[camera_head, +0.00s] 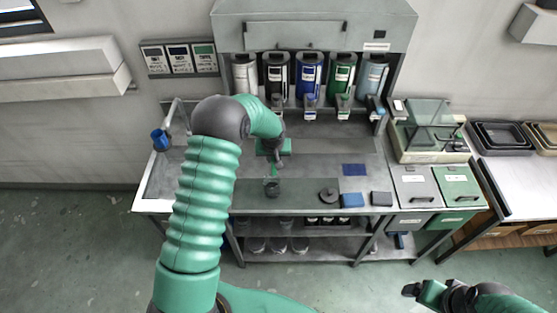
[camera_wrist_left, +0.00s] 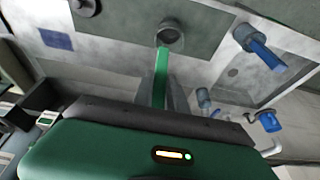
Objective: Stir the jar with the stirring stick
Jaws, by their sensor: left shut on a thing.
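The jar (camera_head: 271,188) is a small dark, open vessel on the bench below my left gripper. In the left wrist view the jar (camera_wrist_left: 170,38) shows as a dark round shape at the top. My left gripper (camera_head: 274,157) is shut on the green stirring stick (camera_head: 274,170), which points down toward the jar. In the wrist view the stick (camera_wrist_left: 161,75) runs from between the fingers to the jar's near rim. I cannot tell how far its tip is inside. My right gripper (camera_head: 422,292) is at the lower right, away from the bench; its jaws are unclear.
Right of the jar are a dark round object (camera_head: 328,195), a blue box (camera_head: 353,200), a grey-blue box (camera_head: 381,198) and a flat blue pad (camera_head: 354,169). Several canisters (camera_head: 309,73) stand at the back. A glass-sided box (camera_head: 430,140) stands right. A blue cup (camera_head: 160,138) is left.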

